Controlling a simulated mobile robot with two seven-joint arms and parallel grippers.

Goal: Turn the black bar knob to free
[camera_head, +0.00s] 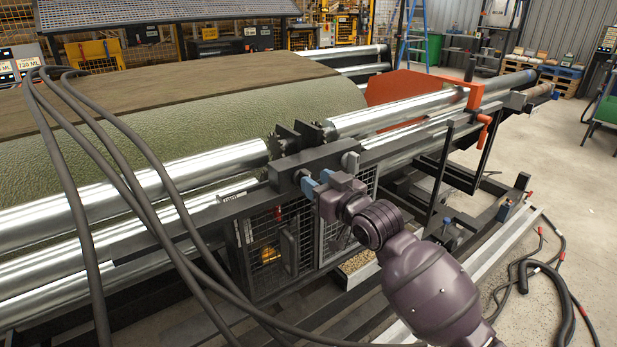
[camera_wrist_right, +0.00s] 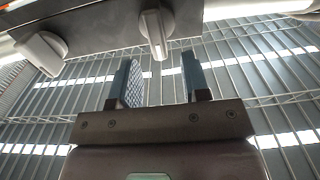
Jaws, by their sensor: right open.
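Two bar knobs sit on a dark housing (camera_head: 315,163). In the right wrist view one knob (camera_wrist_right: 155,32) is straight ahead of my right gripper, its bar pointing roughly at the gap between the fingers. The other knob (camera_wrist_right: 40,52) is off to the left with its bar tilted. Both look grey in this light, so the black one cannot be told by colour. My right gripper (camera_wrist_right: 157,65) is open and empty, its blue fingers apart and just short of the nearer knob. In the head view the right gripper (camera_head: 318,182) is close in front of the housing. My left gripper is out of view.
Long shiny rollers (camera_head: 400,108) run beside the housing, with a large green turf roll (camera_head: 230,105) behind. Dark cables (camera_head: 135,185) loop across the left. Mesh guards (camera_head: 268,245) stand below. Open floor (camera_head: 575,200) lies to the right.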

